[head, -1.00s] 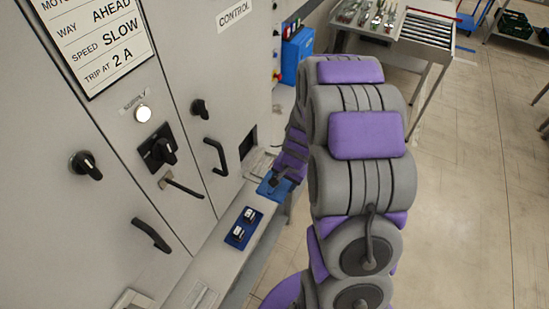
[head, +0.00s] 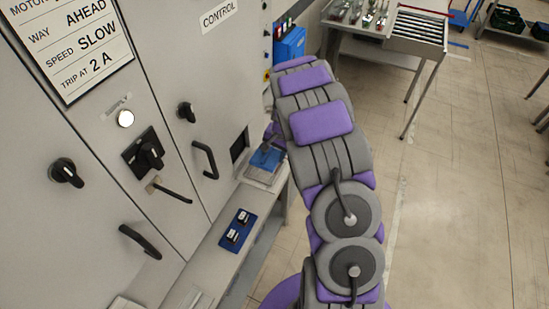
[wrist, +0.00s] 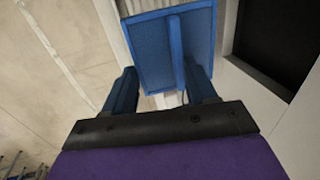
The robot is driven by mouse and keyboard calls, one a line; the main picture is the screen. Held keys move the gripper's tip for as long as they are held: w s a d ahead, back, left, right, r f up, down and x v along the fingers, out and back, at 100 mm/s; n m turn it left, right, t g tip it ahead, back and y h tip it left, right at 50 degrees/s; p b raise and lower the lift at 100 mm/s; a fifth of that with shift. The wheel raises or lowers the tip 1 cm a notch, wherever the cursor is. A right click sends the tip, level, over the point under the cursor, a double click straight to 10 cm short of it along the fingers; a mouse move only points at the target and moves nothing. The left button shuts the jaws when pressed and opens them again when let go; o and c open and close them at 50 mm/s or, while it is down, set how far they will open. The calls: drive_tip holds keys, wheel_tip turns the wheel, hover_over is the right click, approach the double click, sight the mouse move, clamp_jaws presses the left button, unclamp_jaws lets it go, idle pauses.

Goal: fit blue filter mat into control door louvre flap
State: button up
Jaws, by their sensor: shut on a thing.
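The blue filter mat (head: 267,157) is just outside the control door, low and right of a dark square opening (head: 239,146). In the wrist view the mat (wrist: 150,48) is a flat blue panel with a raised rim and a central rib. My gripper (wrist: 163,76) is shut on the mat, with a blue finger on each side. The dark opening (wrist: 275,42) lies to the right of the mat there. A pale flap (head: 263,174) sticks out below the opening, under or beside the mat. Whether they touch is unclear. In the head view my arm hides most of my gripper.
A ledge with a blue tray (head: 237,231) holding two small parts runs along the cabinet. Black door handles (head: 205,160) jut out nearby. A blue box (head: 289,44) and a roller table (head: 418,30) stand beyond.

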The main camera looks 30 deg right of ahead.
sight(270, 158)
drive_tip(key=a+f, duration=0.1)
drive_tip(key=f, duration=0.2)
drive_tip(key=shift+a+f+b, duration=0.15)
drive_tip(key=shift+a+b, duration=0.2)
drive_tip(key=shift+a, duration=0.15)
drive_tip(key=shift+d+f, duration=0.1)
drive_tip(key=shift+d, duration=0.35)
drive_tip(key=shift+d+f, duration=0.3)
drive_tip(key=shift+a+f, duration=0.25)
drive_tip(key=shift+a, duration=0.1)
drive_tip(key=o, duration=0.7)
drive_tip(key=shift+a, duration=0.25)
drive_tip(key=o, duration=0.3)
drive_tip(key=shift+o, duration=0.2)
drive_tip(key=shift+d, duration=0.25)
drive_tip(key=shift+d, duration=0.1)
